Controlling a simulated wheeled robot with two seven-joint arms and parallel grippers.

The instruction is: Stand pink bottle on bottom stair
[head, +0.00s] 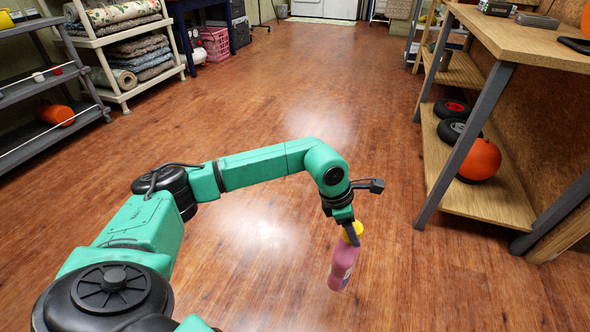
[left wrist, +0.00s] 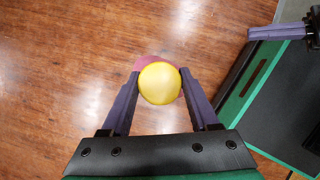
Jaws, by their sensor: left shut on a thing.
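The pink bottle (head: 343,266) has a yellow cap and hangs in my left gripper (head: 352,232), a little tilted in the head view. In the left wrist view the round yellow cap (left wrist: 159,83) sits between the two purple fingers of my left gripper (left wrist: 159,82), with a sliver of pink behind it. The gripper is shut on the bottle near its top. The bottle appears held above the wooden floor. A purple finger that looks like part of my right gripper (left wrist: 282,33) shows at the upper right of the left wrist view; its opening cannot be judged. No stair shows.
A wooden workbench (head: 525,40) with a lower shelf (head: 480,175) holding wheels and an orange ball (head: 480,160) stands at the right. A grey rack (head: 40,85) and a shelf of rolled rugs (head: 105,40) line the left. The middle floor (head: 290,110) is clear.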

